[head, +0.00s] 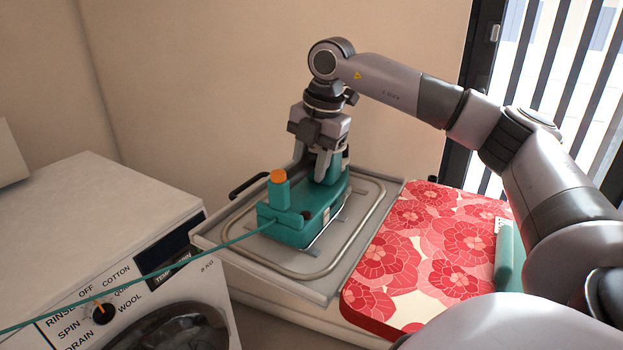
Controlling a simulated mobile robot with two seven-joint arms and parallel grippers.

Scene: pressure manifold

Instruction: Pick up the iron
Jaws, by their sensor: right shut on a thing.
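The iron (298,222) is a teal block-like body with an orange knob on a short post at its near end. It sits on a grey metal tray (336,281) with a raised metal rail. A teal cord runs from it to the lower left. My right gripper (323,176) comes down from above and is shut on the iron's upper part at its far end. The fingers hide part of that grip. I cannot tell any gap between the iron and the tray. My left gripper is not in view.
A white washing machine (90,215) with a dial stands at the left. A red floral padded board (440,245) lies right of the tray, with a teal item (509,255) at its right edge. A wall is behind, and a slatted window is at the right.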

